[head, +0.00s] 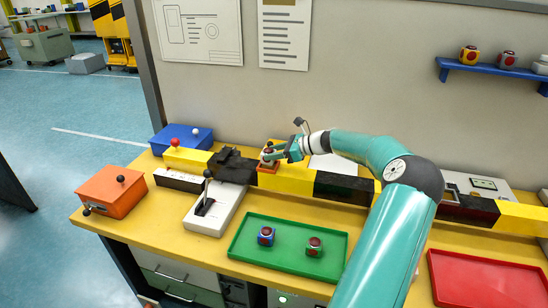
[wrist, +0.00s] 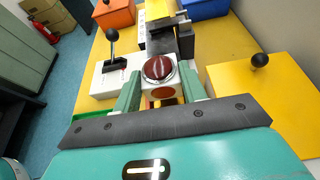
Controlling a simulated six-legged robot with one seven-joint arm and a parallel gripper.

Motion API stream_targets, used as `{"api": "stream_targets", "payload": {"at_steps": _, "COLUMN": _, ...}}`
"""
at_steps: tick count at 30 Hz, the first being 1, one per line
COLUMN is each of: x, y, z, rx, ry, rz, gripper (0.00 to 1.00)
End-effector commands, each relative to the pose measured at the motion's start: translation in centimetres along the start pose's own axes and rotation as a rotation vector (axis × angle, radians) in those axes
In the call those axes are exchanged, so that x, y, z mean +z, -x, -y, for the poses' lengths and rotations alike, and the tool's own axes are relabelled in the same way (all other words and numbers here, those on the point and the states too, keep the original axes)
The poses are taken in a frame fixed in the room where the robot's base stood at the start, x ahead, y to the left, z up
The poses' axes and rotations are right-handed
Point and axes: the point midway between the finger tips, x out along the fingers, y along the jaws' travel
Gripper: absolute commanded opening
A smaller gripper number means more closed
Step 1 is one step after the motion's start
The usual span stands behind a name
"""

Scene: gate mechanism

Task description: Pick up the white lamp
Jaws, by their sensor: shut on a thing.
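My gripper (wrist: 160,88) is shut on a small cube lamp (wrist: 158,69) with a dark red dome and a pale rim on top; its near side looks orange-brown. In the head view my gripper (head: 276,152) holds this lamp (head: 267,153) at the yellow and black beam, over or on a small orange base (head: 267,167); I cannot tell whether they touch. A whitish lamp (head: 541,65) is partly cut off at the right end of the blue shelf (head: 490,71).
A white lever box (head: 213,217) and an orange box (head: 110,197) stand at left. A blue box (head: 181,139) is behind them. A red tray (head: 485,280) lies at right. The yellow and black beam (head: 285,178) crosses the table.

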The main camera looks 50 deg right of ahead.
Motion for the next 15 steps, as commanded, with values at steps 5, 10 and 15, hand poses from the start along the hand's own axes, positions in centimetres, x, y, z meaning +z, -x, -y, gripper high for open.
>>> {"api": "stream_targets", "payload": {"at_steps": 5, "x": 2.4, "y": 2.8, "z": -0.8, "rx": -0.005, "ry": 0.003, "rz": -0.003, "gripper": 0.14}}
{"api": "stream_targets", "payload": {"at_steps": 10, "x": 5.1, "y": 6.9, "z": -2.7, "rx": -0.006, "ry": 0.004, "rz": -0.005, "gripper": 0.14}}
{"api": "stream_targets", "payload": {"at_steps": 15, "x": 5.4, "y": 11.1, "z": -5.0, "rx": -0.005, "ry": 0.000, "rz": -0.004, "gripper": 0.14}}
